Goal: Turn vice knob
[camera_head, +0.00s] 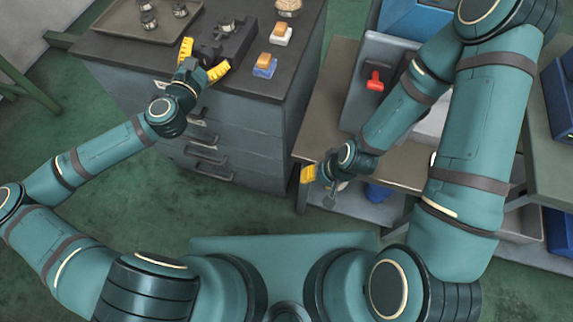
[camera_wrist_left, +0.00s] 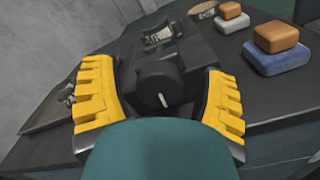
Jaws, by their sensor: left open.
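A dark vice (camera_head: 223,38) stands on the black worktop of the drawer cabinet. Its round black knob (camera_wrist_left: 162,86) with a white mark faces me in the left wrist view, the mark slightly tilted from upright. My left gripper (camera_head: 203,62) is open with yellow-padded fingers. In the left wrist view the fingers (camera_wrist_left: 160,103) stand on both sides of the knob, with gaps between pads and knob. In the head view the knob is hidden behind the gripper. My right gripper (camera_head: 309,174) hangs away from the vice, by the brown table; its jaw state is unclear.
Two sponge-like blocks on blue and white bases (camera_head: 265,66) sit right of the vice. A tray (camera_head: 125,20) with several small metal parts lies at the back left. A machine with a red handle (camera_head: 375,81) stands on the brown table (camera_head: 402,163). Drawer handles (camera_head: 208,158) protrude from the cabinet front.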

